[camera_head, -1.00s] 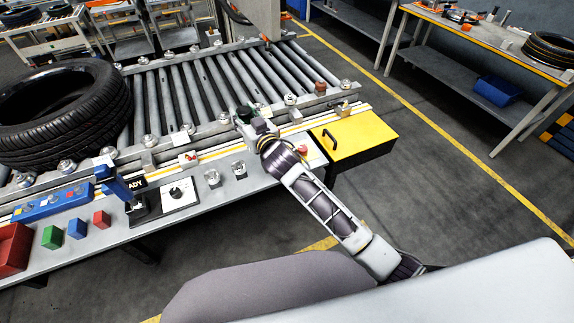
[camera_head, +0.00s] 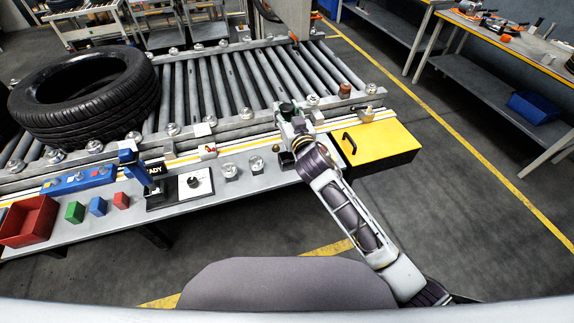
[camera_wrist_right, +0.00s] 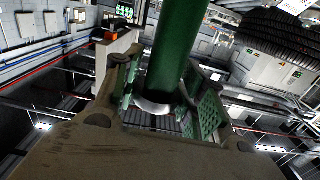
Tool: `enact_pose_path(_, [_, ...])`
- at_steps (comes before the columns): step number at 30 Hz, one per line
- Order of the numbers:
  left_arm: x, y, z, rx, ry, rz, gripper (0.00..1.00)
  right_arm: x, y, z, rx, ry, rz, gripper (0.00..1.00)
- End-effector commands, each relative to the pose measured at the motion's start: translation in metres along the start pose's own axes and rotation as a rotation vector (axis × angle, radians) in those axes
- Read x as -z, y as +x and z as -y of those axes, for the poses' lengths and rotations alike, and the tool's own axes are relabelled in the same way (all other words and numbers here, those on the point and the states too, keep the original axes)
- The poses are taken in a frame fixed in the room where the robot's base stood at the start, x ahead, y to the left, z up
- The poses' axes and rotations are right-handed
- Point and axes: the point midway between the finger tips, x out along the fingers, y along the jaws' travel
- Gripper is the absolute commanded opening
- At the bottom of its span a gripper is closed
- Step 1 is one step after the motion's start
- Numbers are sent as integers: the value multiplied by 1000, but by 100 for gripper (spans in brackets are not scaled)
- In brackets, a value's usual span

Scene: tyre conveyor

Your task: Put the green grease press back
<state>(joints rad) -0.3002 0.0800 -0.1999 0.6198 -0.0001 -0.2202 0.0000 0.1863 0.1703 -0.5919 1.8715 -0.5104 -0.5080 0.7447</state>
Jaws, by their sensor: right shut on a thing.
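The green grease press (camera_wrist_right: 180,45) is a dark green cylinder with a pale ring at its lower end. In the right wrist view it stands between the two fingers of my right gripper (camera_wrist_right: 168,108), which is shut on it. In the head view a bit of its green (camera_head: 287,107) shows at my right gripper (camera_head: 289,117), over the front rail of the conveyor, left of the yellow box. The arm hides most of the press there. I cannot tell whether the press touches anything below. My left gripper is not in view.
A black tyre (camera_head: 85,97) lies on the roller conveyor (camera_head: 215,85) at left. The yellow box (camera_head: 378,146) with a black handle is right of my gripper. The bench front holds a red bin (camera_head: 28,221), small coloured blocks, a blue clamp-like tool (camera_head: 132,165) and two clear knobs.

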Motion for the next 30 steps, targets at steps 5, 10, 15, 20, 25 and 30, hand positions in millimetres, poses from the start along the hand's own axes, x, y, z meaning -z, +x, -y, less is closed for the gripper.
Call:
enact_pose_path(5, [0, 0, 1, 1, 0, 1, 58, 2, 0, 0, 1, 1, -4, 12])
enact_pose_path(10, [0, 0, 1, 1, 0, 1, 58, 2, 0, 0, 1, 1, -4, 12])
enact_pose_path(15, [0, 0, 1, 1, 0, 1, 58, -3, 0, 0, 0, 1, -3, 12])
enact_pose_path(20, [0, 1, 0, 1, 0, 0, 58, -20, 1, -1, 0, 1, -1, 12])
enact_pose_path(25, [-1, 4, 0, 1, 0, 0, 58, -43, 1, -1, 0, 0, -2, 12])
enact_pose_path(30, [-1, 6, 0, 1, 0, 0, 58, -57, 2, -2, 0, 2, -4, 12])
